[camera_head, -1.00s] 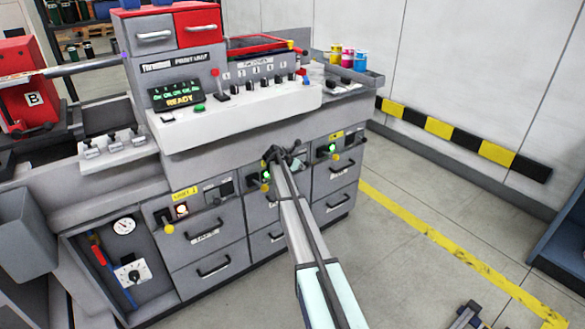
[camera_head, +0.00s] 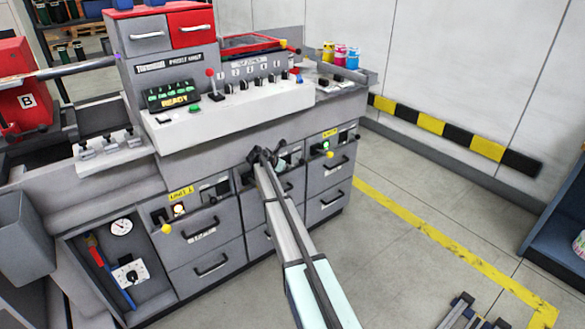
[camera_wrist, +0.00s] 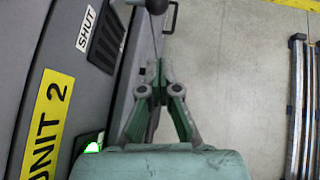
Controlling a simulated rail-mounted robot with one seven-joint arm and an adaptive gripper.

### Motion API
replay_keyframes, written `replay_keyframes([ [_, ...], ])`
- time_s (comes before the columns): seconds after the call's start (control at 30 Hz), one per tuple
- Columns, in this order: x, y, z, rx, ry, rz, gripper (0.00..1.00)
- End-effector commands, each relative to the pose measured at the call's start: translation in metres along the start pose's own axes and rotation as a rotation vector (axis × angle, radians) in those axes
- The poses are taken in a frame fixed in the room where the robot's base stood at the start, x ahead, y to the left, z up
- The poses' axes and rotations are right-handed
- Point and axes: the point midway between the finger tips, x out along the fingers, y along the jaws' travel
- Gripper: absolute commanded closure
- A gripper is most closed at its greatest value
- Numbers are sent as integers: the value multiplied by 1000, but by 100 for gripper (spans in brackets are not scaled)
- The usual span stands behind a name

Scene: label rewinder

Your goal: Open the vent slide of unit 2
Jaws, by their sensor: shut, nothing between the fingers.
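Unit 2 is the middle bay of the grey machine, and its yellow "UNIT 2" label (camera_wrist: 45,125) shows at the left of the wrist view. A white "SHUT" label (camera_wrist: 86,29) is beside a dark recessed part (camera_wrist: 107,38), which looks like the vent slide and is cut off by the top edge. A dark ball knob (camera_wrist: 157,5) on a thin rod lies beyond my fingertips. My gripper (camera_wrist: 158,75) is shut and empty in front of the unit's face. In the head view my gripper (camera_head: 265,154) covers much of unit 2's small controls.
Unit 1 (camera_head: 181,193) is left of my gripper and unit 3 (camera_head: 329,133) right, both with protruding yellow knobs and drawer handles. The white control ledge (camera_head: 235,118) overhangs above. A green light (camera_wrist: 92,146) glows near the UNIT 2 label. Open floor (camera_head: 420,195) lies to the right.

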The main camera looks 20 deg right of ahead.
Motion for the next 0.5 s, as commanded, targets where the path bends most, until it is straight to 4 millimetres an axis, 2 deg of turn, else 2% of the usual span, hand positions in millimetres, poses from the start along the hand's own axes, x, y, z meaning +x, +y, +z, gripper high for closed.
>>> replay_keyframes([
  [0.1,-26,-1,-1,0,0,3,100],
  [0.2,-41,-1,-1,0,1,1,100],
  [0.33,-54,0,-1,0,0,1,100],
  [0.5,-62,0,-1,0,1,0,100],
])
